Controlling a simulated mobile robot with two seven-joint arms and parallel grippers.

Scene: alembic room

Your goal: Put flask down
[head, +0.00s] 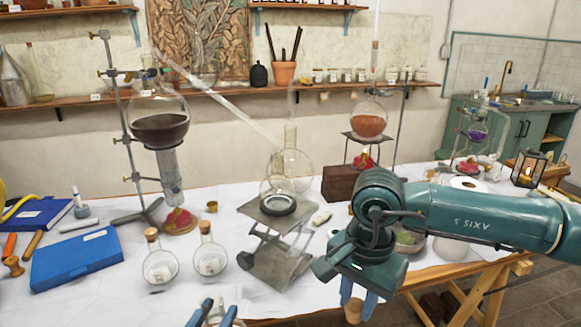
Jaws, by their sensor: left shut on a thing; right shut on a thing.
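My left gripper (214,314) shows only its blue fingertips at the bottom edge. It is shut on what looks like the clear glass neck of a flask (216,307); the rest is cut off below the frame. My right gripper (357,302) points down at the table's front edge, shut on a brown cork stopper (353,313). Two round corked flasks, the left one (160,267) and the right one (207,261), stand upright on the white-covered table (110,303), beyond my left gripper.
A metal lab jack (277,262) stands at the middle, with clear glassware (291,165) at its top. A blue book (76,259) lies at left. A stand holds a flask of dark liquid (159,128). The table is bare left of my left gripper.

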